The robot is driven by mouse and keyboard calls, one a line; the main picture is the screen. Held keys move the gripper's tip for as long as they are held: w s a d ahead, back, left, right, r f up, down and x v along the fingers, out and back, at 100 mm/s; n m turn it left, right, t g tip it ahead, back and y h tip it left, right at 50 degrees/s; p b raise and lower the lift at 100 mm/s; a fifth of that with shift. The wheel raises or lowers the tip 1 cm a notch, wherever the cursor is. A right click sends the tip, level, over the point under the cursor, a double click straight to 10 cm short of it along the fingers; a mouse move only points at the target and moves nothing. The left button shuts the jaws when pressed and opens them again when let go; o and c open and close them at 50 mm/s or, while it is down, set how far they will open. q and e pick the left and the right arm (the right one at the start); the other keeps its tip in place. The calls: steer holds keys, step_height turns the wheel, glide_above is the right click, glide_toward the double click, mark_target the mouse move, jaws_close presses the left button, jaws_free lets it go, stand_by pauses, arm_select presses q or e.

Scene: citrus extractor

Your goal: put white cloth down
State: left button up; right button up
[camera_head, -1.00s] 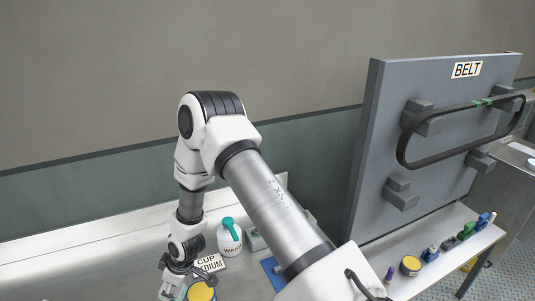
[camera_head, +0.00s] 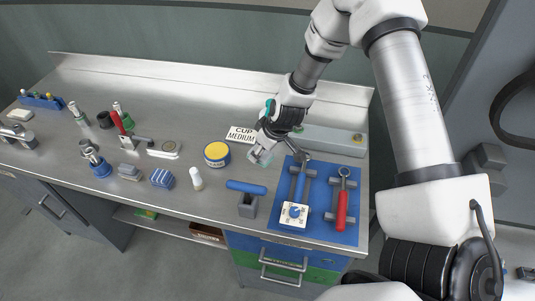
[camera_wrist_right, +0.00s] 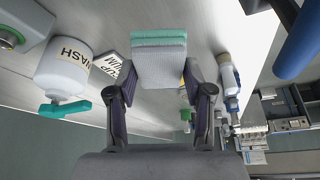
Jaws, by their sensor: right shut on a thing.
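The cloth (camera_wrist_right: 160,65) is a folded pale pad with a green band along one edge. My right gripper (camera_wrist_right: 160,92) is shut on it, with a finger at each side. In the head view, my right gripper (camera_head: 271,140) hangs over the bench, with the pale cloth (camera_head: 260,157) under its fingertips. The cloth is between the yellow-lidded tub (camera_head: 216,152) and the blue tool mat (camera_head: 338,226). I cannot tell whether it touches the bench. My left gripper is not in view.
A "CUP MEDIUM" sign (camera_head: 241,135) stands behind the gripper. The white WASH bottle (camera_wrist_right: 64,72) is close by, mostly hidden by my arm in the head view. A blue-handled tool (camera_head: 246,187) sits in front. The steel bench (camera_head: 120,90) has clear room at the back left.

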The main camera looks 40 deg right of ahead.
steer(key=b, duration=0.4)
glide_above(257, 176)
steer(key=s, duration=0.1)
step_height(257, 176, down, 6)
steer(key=shift+d+f, duration=0.1)
steer(key=shift+f, duration=0.1)
steer(key=f, duration=0.1)
steer(key=f+b, duration=0.1)
steer(key=f, duration=0.1)
steer(key=shift+s+d+f, duration=0.2)
steer(key=shift+s+f, duration=0.05)
steer(key=shift+w, duration=0.1)
steer(key=shift+a, duration=0.1)
steer(key=shift+f+b, duration=0.15)
steer(key=shift+b, duration=0.15)
steer(key=o, duration=1.1)
